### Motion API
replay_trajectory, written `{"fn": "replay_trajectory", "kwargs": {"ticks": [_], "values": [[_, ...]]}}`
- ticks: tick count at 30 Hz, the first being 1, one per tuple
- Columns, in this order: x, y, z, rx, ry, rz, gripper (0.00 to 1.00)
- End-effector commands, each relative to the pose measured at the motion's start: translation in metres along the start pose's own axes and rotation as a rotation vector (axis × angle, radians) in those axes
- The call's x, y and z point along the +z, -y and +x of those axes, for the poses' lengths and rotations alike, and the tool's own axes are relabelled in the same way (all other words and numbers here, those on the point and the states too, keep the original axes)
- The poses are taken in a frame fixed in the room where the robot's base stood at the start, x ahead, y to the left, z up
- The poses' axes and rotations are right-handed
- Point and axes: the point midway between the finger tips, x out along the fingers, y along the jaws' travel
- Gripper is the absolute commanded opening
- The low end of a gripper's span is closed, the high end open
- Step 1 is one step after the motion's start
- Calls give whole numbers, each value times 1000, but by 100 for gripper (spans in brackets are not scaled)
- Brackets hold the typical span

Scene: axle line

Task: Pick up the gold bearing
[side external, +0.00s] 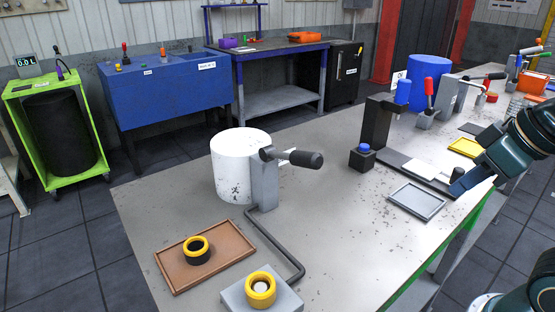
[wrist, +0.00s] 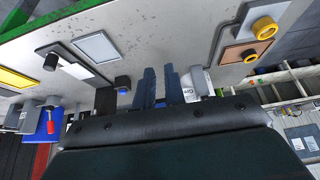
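Two gold-yellow rings are in view, and I cannot tell which one the task means. One gold ring (side external: 196,244) sits with a black part on a brown tray (side external: 240,250); it also shows in the wrist view (wrist: 250,57). The other gold ring (side external: 261,287) sits around a pale centre on a grey block (side external: 290,301); it also shows in the wrist view (wrist: 266,29). My gripper (wrist: 159,70) has two dark blue fingers with a narrow gap and nothing between them. In the side view my gripper (side external: 460,188) is at the right, far from both rings.
A white cylinder (side external: 229,165) and a grey post with a black-handled lever (side external: 264,180) stand behind the brown tray. A bent dark rod (side external: 275,240) runs along the bench. A black press-like stand (side external: 375,135) and grey tray (side external: 417,201) are nearer my gripper. The bench middle is clear.

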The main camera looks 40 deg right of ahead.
Motion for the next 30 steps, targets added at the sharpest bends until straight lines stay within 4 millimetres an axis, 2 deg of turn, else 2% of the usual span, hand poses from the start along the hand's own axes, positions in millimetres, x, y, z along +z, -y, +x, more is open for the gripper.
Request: {"fn": "replay_trajectory", "kwargs": {"ticks": [1,8,20,26,30], "values": [[0,0,0,0,0,0,22],[0,0,0,0,0,0,67],[-3,2,1,-6,2,-15,68],[-18,15,6,-39,15,-95,68],[-37,33,14,-83,29,-200,68]]}}
